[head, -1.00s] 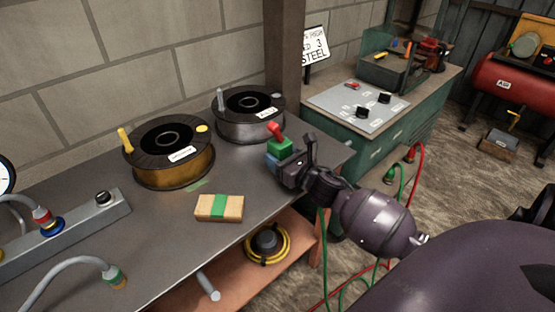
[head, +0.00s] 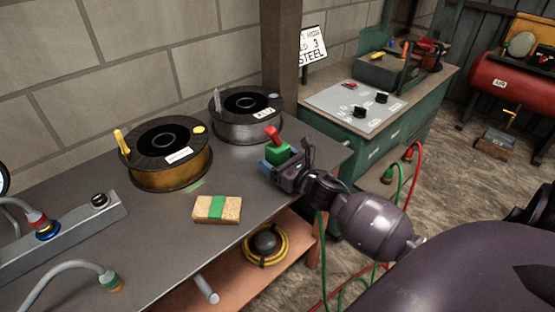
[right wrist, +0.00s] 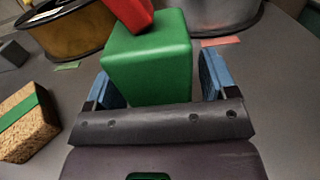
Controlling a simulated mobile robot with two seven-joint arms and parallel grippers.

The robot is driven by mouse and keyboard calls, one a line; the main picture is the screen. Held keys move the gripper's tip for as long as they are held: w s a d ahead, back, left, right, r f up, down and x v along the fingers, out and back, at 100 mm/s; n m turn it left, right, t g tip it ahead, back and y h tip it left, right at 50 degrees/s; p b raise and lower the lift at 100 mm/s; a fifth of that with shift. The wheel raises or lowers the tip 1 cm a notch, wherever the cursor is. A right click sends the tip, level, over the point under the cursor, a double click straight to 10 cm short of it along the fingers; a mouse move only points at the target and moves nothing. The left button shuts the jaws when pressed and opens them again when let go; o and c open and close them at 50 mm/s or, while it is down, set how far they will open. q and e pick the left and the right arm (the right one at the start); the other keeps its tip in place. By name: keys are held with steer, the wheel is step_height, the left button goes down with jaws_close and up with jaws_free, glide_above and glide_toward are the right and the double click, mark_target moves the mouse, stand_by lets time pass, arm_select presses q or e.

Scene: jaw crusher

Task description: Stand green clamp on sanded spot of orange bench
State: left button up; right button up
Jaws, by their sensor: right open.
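The green clamp (head: 277,152), a green block with a red handle on top, is upright at the right end of the grey bench top (head: 150,215). The bench has an orange lower shelf (head: 290,238). My right gripper (head: 281,163) is open, its blue fingers on either side of the clamp. In the right wrist view the green clamp (right wrist: 150,62) is between the fingers (right wrist: 160,82), with a narrow gap at the right one; its base is hidden. I cannot make out a sanded spot. My left gripper is not in view.
Two wire spools, one copper-coloured (head: 168,165) and one grey (head: 246,125), stand behind the clamp. A tan block with a green band (head: 217,209) lies in front. A small green patch (right wrist: 67,66) and a pink patch (right wrist: 221,41) lie on the bench top.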

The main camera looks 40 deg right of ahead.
steer(key=s, duration=1.1)
steer(key=s+a+f+m+g, duration=0.2)
steer(key=s+m, duration=0.4)
steer(key=m, duration=0.6)
steer(key=s+a+f+m+g, duration=0.3)
steer(key=s+a+f+m, duration=0.2)
steer(key=m, duration=0.6)
steer(key=s+a+f+m+g+h, duration=0.1)
steer(key=s+a+f+m, duration=0.3)
steer(key=m, duration=0.8)
steer(key=s+f+g+p, duration=0.1)
steer(key=s+f, duration=0.1)
steer(key=s, duration=0.2)
steer(key=shift+f+m, duration=0.3)
steer(key=shift+f, duration=0.1)
